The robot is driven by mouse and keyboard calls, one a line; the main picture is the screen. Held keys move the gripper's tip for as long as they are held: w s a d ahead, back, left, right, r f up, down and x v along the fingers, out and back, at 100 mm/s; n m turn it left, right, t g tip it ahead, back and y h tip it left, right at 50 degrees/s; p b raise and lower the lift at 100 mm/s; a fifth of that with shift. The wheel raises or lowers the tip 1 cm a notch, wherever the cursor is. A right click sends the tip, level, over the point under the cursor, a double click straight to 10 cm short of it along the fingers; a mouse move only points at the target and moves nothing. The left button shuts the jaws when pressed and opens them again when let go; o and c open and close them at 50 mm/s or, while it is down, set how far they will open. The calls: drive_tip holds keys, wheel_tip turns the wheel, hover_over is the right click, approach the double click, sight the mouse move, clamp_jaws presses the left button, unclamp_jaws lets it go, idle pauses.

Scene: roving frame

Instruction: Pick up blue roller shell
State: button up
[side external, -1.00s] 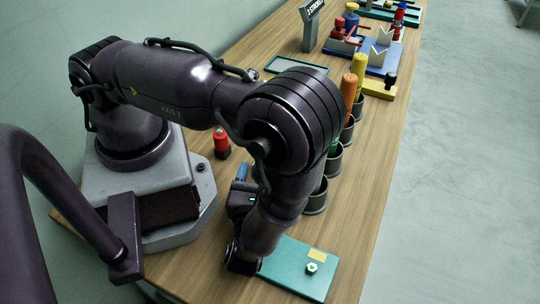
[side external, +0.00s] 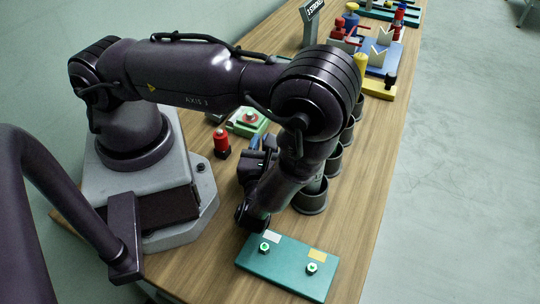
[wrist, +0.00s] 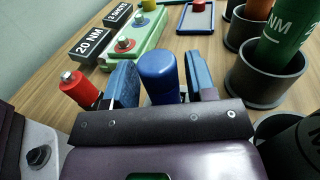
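The blue roller shell (wrist: 158,72) is an upright blue cylinder with a rounded top in the wrist view. It stands between the two blue finger pads of my gripper (wrist: 161,82). A gap shows on its left, and a narrower one on its right. Its lower part is hidden behind the dark gripper body. My gripper is open around it. In the side external view, my gripper (side external: 261,144) is low over the table, partly hidden by my arm, and I cannot pick out the shell there.
A red cylinder (wrist: 79,89) stands close left of the fingers. Dark cups (wrist: 262,83), one holding a green cylinder (wrist: 285,36), line the right. A teal plate (side external: 279,262) with two bolts lies at the near end.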

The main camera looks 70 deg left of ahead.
drive_tip(key=c, duration=0.7)
